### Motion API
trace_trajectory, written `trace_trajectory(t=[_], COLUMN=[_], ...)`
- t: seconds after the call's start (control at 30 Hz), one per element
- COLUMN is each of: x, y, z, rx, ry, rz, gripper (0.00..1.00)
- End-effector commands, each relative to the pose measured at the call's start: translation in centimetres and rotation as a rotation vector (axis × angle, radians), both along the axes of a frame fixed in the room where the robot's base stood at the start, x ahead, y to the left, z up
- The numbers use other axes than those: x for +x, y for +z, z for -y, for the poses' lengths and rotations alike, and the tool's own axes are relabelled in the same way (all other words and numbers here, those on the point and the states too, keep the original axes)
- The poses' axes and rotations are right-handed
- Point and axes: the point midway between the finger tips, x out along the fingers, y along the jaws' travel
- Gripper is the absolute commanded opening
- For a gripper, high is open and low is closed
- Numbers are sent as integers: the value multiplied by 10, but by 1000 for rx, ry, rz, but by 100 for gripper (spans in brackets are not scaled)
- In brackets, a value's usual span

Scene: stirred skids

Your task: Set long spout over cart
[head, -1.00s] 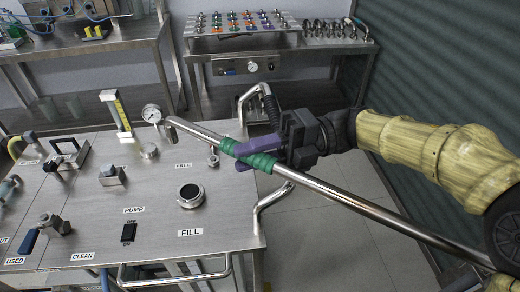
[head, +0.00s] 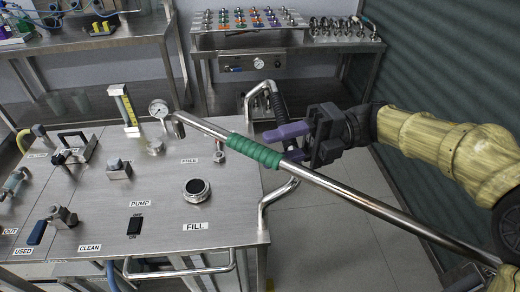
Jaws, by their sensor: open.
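The long spout (head: 360,197) is a shiny steel tube with a green wrapped grip (head: 254,151). It slants from a bent tip at upper left, over the cart's far right part, down to the lower right. My gripper (head: 284,143) has purple fingers and is open, just right of the green grip, with the fingers pointing at it. Whether a finger touches the tube I cannot tell. The cart (head: 160,215) is a steel-topped unit with a round FILL port (head: 196,190), a PUMP switch (head: 134,226) and labels FREE, CLEAN and USED.
A pressure gauge (head: 158,108) and a yellow level gauge (head: 128,106) stand at the cart's back. A bent handle (head: 279,204) juts from its right side. A bench (head: 215,48) with several coloured fittings stands behind. Bare floor (head: 335,235) lies right of the cart.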

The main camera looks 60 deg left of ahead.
Motion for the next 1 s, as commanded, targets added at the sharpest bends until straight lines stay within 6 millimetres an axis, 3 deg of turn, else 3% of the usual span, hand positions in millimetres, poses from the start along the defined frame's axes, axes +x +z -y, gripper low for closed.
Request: trace_trajectory(t=[0.2, 0.4, 1.0], x=[45, 70, 76], y=[0, 0, -1], z=[4, 6, 8], rx=[0, -1, -2], ry=[1, 7, 5], rz=[-1, -1, 0], gripper=[43, 43, 43])
